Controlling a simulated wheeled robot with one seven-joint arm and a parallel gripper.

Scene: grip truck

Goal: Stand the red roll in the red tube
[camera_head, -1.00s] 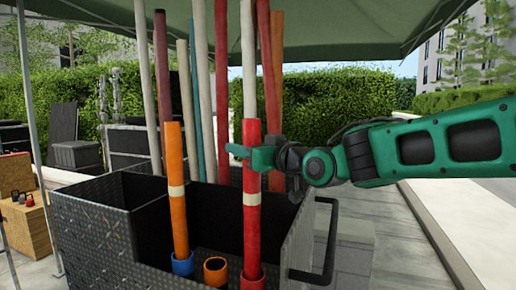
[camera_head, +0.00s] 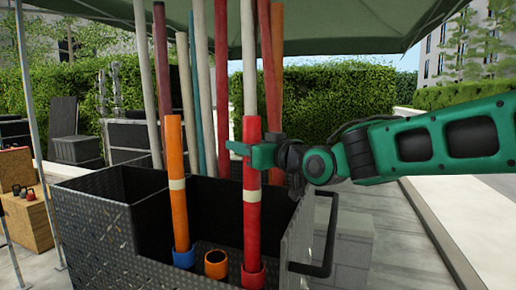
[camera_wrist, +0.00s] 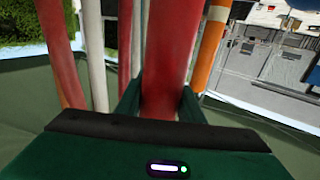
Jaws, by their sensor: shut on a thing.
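The red roll (camera_head: 251,215), with a white band around its middle, stands upright at the front right of the black crate. My green gripper (camera_head: 252,152) is shut on its upper part, coming in from the right. In the wrist view the red roll (camera_wrist: 170,50) passes between my two fingers (camera_wrist: 160,100). The red tube (camera_head: 252,279) is a short socket at the bottom of the picture. The roll's lower end meets the tube's mouth and looks to be inside it; how deep is hidden.
An orange roll (camera_head: 178,200) stands in a blue tube (camera_head: 184,257) to the left. An empty orange tube (camera_head: 215,264) sits between. Several tall rolls (camera_head: 199,90) stand behind. The black crate's wall (camera_head: 95,235) and handle (camera_head: 325,240) are close by.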

